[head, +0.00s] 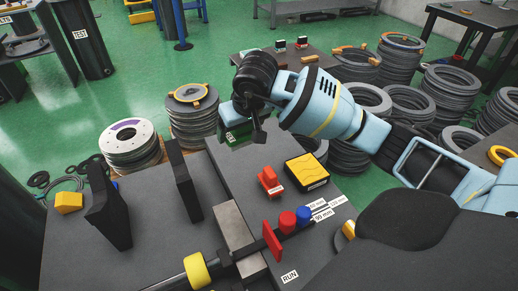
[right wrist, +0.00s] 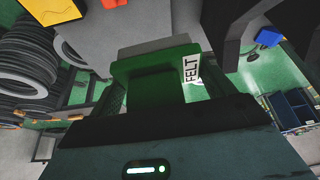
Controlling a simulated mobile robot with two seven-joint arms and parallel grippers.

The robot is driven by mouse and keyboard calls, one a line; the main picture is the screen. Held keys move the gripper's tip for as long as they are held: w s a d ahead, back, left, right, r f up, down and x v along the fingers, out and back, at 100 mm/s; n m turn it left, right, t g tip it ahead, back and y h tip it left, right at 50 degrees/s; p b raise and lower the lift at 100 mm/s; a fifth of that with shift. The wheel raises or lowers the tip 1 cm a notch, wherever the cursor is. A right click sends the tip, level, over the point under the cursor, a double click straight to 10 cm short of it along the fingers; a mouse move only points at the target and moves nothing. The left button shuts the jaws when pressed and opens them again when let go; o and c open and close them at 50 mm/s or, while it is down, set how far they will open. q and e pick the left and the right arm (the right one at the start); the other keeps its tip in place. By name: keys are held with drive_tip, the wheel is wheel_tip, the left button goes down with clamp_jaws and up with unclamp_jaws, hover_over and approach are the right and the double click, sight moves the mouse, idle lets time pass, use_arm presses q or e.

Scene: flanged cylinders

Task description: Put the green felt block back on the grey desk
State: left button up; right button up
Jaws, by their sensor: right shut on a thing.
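The green felt block (head: 237,138) is in my right gripper (head: 243,117), by the far edge of the grey desk (head: 232,168) in the head view. The gripper is shut on it. The arm and gripper hide part of the block in the head view. In the right wrist view the block (right wrist: 150,78) sits between the fingers, its white FELT label facing the camera side. The grey desk surface (right wrist: 135,22) shows beyond it. I cannot tell whether the block touches the desk. My left gripper is not in view.
On the desk are a red block (head: 270,182), a yellow-topped black box (head: 307,171), two black upright plates (head: 183,185) and a bar with a yellow ring (head: 196,271). Stacks of grey rings (head: 130,147) stand beyond. Desk space behind the red block is bare.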

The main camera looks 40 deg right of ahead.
drive_tip(key=shift+m, duration=0.5)
drive_tip(key=w+d+f+b, duration=0.2)
drive_tip(key=d+f, duration=0.1)
drive_tip(key=f, duration=0.2)
drive_tip(key=w+d+f+b, duration=0.2)
drive_tip(key=d+f+b, duration=0.1)
drive_tip(key=f, duration=0.2)
drive_tip(key=w+d+f+b, duration=0.2)
drive_tip(key=d+f, duration=0.1)
drive_tip(key=f, duration=0.2)
drive_tip(key=shift+w, duration=0.1)
drive_tip(key=shift+d+f+h, duration=0.1)
drive_tip(key=shift+f+h, duration=0.2)
drive_tip(key=shift+f, duration=0.05)
drive_tip(key=shift+f+b, duration=0.7)
drive_tip(key=shift+f, duration=1.2)
drive_tip(key=shift+f, duration=0.15)
drive_tip(key=o, duration=0.9)
drive_tip(key=shift+c, duration=0.2)
